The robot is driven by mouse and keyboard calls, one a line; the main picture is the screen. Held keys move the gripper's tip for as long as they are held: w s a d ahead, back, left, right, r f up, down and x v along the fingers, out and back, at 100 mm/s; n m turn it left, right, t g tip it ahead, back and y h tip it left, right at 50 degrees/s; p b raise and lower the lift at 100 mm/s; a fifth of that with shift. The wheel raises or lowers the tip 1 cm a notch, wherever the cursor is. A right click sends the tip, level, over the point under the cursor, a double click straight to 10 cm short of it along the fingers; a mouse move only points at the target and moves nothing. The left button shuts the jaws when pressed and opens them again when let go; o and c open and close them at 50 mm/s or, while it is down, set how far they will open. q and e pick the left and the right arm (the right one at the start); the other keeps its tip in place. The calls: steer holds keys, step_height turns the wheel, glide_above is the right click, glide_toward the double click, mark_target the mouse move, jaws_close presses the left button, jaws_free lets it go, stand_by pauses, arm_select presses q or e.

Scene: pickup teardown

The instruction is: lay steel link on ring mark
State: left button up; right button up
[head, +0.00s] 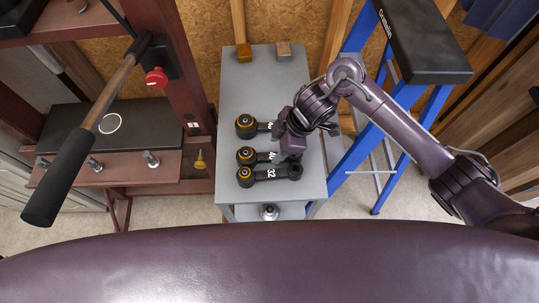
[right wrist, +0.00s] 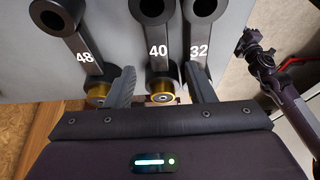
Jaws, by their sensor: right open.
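Three dark links with amber-ringed ends lie side by side on the grey cart top (head: 262,90). They are link 48 (head: 247,125), link 40 (head: 247,155) and link 32 (head: 285,173). Their numbers also show in the right wrist view. My right gripper (head: 284,141) is over the links and hides parts of 48 and 40. In the right wrist view its open fingers (right wrist: 162,88) stand apart, with link 40 (right wrist: 157,50) between them. The right finger overlaps the lower end of link 32 (right wrist: 197,50). The white ring mark (head: 110,123) is empty on the black bench plate.
A black-gripped lever (head: 75,155) crosses in front of the black plate (head: 60,125). A red knob (head: 156,77) is on the press frame. A blue stepladder (head: 355,150) stands right of the cart. A dark arm, apparently my left, shows in the right wrist view.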

mark_target(265, 155)
steer(key=x, duration=0.2)
steer(key=p+x, duration=0.1)
steer(key=x, duration=0.1)
steer(key=shift+a+f, duration=0.15)
steer(key=shift+a, duration=0.35)
steer(key=shift+a+f, duration=0.15)
steer(key=shift+f, duration=0.25)
steer(key=c, duration=1)
arm_select(q)
steer(key=shift+s+r, duration=0.2)
steer(key=shift+r, duration=0.35)
arm_select(e)
jaws_close()
arm_select(q)
steer(key=shift+s, duration=0.1)
arm_select(e)
steer(key=shift+w, duration=0.2)
